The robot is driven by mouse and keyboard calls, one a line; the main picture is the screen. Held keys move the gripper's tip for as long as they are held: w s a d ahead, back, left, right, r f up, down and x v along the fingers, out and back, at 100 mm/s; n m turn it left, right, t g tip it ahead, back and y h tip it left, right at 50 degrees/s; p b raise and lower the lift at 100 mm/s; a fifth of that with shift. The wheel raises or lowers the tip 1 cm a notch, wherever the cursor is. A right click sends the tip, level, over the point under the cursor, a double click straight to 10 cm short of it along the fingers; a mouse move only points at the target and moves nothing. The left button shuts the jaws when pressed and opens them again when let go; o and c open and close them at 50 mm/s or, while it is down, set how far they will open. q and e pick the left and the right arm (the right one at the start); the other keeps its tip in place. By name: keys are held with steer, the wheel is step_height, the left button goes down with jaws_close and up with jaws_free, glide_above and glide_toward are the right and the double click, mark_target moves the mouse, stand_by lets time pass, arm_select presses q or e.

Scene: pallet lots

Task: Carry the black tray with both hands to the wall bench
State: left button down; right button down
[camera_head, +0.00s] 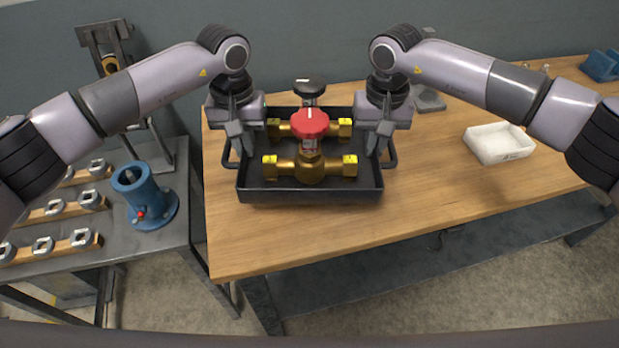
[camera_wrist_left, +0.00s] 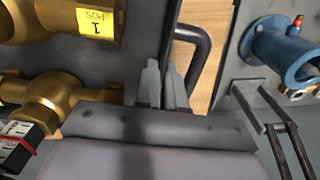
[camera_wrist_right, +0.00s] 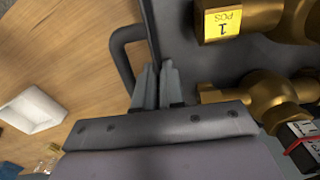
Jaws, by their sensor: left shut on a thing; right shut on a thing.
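The black tray (camera_head: 310,196) is over the left part of the wooden-topped wall bench (camera_head: 440,190), level; I cannot tell whether it touches the top. It holds two brass valves, one with a red knob (camera_head: 310,123) in front and one with a black knob (camera_head: 309,87) behind. My left gripper (camera_head: 243,150) is shut on the tray's left side wall, beside the handle; its fingers (camera_wrist_left: 165,88) show in the left wrist view. My right gripper (camera_head: 377,150) is shut on the right side wall; its fingers (camera_wrist_right: 157,88) show in the right wrist view.
A white box (camera_head: 499,143) stands on the bench to the right, a blue block (camera_head: 601,66) at the far right. A lower grey table at left carries a blue flanged fitting (camera_head: 143,196) and wooden racks (camera_head: 50,248) with metal parts. Bare wood lies between tray and white box.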

mark_target(247, 160)
arm_select(q)
steer(key=shift+f, duration=0.15)
arm_select(e)
steer(key=shift+f, duration=0.15)
stand_by(0.4)
